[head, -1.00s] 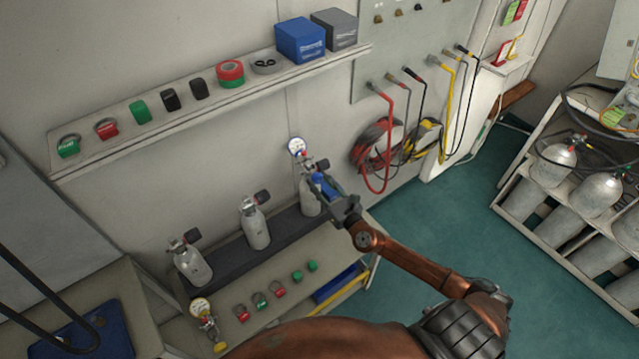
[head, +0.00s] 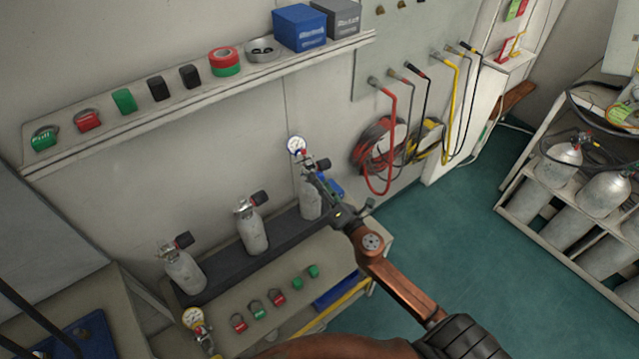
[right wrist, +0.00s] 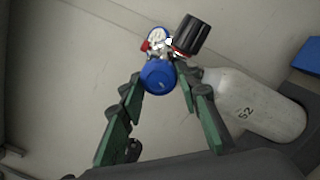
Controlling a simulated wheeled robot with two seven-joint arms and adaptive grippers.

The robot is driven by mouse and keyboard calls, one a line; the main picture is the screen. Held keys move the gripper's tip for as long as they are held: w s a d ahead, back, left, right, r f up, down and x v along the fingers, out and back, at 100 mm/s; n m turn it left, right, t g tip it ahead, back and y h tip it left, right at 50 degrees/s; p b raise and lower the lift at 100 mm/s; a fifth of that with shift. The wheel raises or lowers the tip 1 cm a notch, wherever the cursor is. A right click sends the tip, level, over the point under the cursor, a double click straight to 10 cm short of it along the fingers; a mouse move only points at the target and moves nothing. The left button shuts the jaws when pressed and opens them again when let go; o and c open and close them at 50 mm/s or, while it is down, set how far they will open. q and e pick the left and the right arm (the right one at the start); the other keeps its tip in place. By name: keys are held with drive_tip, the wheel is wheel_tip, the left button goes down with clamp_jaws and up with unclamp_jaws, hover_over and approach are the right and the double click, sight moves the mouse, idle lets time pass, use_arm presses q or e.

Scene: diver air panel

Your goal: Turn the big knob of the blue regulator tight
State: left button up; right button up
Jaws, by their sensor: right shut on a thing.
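The blue regulator's big round blue knob (right wrist: 158,76) sits between my right gripper's two green-padded fingers in the right wrist view. In the head view, part of the blue (head: 334,187) shows beside the gripper. My right gripper (head: 318,183) is shut on this knob, and its fingers also show in the wrist view (right wrist: 160,80). The regulator is on the rightmost grey cylinder (head: 309,202), marked 52 in the wrist view. My left gripper is not in view.
Two more grey cylinders (head: 251,230) stand to the left in the dark rack. A yellow regulator with a gauge (head: 194,320) and several red and green rings lie on the bench (head: 225,312). A loaded shelf (head: 110,133) runs above. Hoses (head: 386,140) hang right.

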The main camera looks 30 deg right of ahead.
drive_tip(key=shift+a+r+m+h+p, duration=0.2)
drive_tip(key=shift+m+p, duration=0.45)
drive_tip(key=shift+m, duration=1.6)
drive_tip(key=shift+d+f+m+h+p, duration=0.15)
drive_tip(key=shift+m+h+p, duration=0.4)
drive_tip(key=shift+m, duration=1.75)
drive_tip(key=shift+a+r+m+h+p, duration=0.1)
drive_tip(key=shift+m+p, duration=0.7)
drive_tip(key=shift+m, duration=1.45)
drive_tip(key=o, duration=1.2)
drive_tip(key=shift+c, duration=0.2)
drive_tip(key=shift+s, duration=0.1)
drive_tip(key=s+a, duration=0.1)
drive_tip(key=s, duration=1)
drive_tip(key=shift+s+a+f, duration=0.15)
drive_tip(key=shift+s+f, duration=0.2)
drive_tip(key=shift+f, duration=0.1)
